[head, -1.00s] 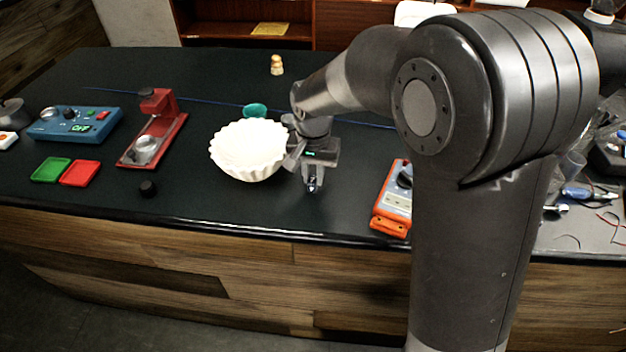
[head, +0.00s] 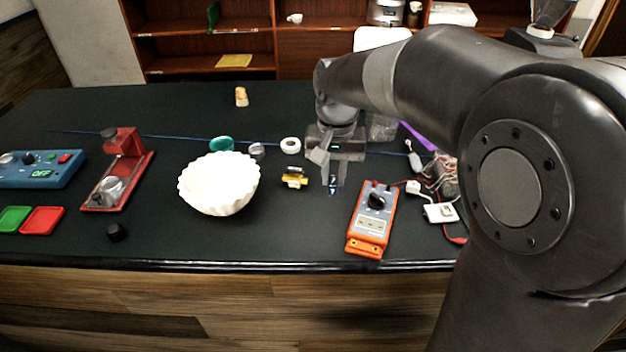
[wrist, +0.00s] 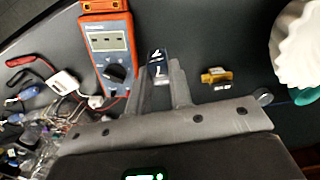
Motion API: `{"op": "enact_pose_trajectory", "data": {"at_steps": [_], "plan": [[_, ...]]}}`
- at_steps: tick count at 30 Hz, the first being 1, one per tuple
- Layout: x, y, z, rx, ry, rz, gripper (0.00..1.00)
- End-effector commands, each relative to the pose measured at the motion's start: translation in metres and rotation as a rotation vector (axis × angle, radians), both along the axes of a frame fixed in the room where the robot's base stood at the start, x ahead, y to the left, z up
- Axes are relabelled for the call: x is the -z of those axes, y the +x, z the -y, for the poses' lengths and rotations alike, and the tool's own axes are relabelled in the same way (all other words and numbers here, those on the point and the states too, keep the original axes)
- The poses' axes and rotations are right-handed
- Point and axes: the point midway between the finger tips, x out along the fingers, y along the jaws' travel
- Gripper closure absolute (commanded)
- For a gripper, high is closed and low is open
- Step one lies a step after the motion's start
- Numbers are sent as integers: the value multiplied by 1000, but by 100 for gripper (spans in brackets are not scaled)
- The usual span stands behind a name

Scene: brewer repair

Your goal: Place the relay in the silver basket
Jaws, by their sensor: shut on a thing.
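My gripper (head: 333,182) is over the black counter, between a yellow part and the orange multimeter, fingers pointing down. It is shut on a small dark, clear-sided block with blue and white marks (head: 332,189), which looks like the relay. In the wrist view this block (wrist: 157,66) sits between the fingertips. I cannot tell for sure which thing is the silver basket. A small silver cup (head: 257,151) stands right of the white bowl, and a grey see-through container (head: 382,127) is partly hidden behind my gripper.
A white fluted bowl (head: 219,184) is to the left. The orange multimeter (head: 372,218) is close on the right, with wires and a white board (head: 440,213) beyond. A yellow part (head: 294,178) lies just left of my gripper. The front counter is clear between bowl and multimeter.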

Motion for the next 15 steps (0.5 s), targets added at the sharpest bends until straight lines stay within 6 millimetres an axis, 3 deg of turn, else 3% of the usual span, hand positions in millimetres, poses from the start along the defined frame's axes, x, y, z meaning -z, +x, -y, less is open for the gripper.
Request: {"op": "enact_pose_trajectory", "data": {"at_steps": [15], "plan": [[-5,2,5,-2,0,0,100]]}}
